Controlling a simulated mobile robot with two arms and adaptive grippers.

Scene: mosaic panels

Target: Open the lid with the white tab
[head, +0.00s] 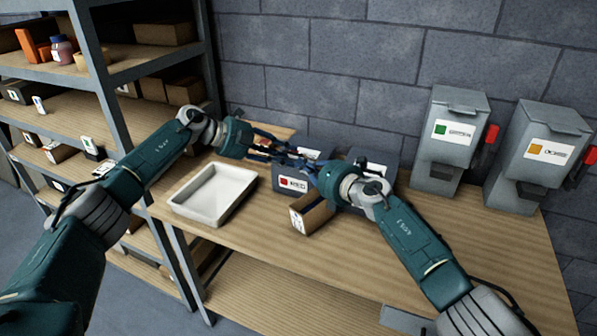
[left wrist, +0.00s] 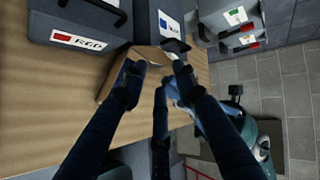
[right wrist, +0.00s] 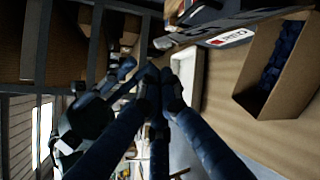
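A dark grey bin labelled RED (head: 292,184) stands on the bench against the wall; it also shows in the left wrist view (left wrist: 50,28). A second dark bin (head: 382,160) stands to its right, with a blue-marked label in the left wrist view (left wrist: 168,30). A pale patch (head: 309,153) shows on top of the RED bin; I cannot tell whether it is a white tab. My left gripper (left wrist: 158,70) is open and empty near the RED bin. My right gripper (right wrist: 161,74) looks shut and empty in front of the bins. My grippers partly hide the lids.
A white tray (head: 213,192) lies left of the RED bin. An open cardboard carton (right wrist: 249,72) with dark blue contents stands in front of the bins. GREEN (head: 449,143) and orange-marked (head: 541,155) dispensers with red handles stand right.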

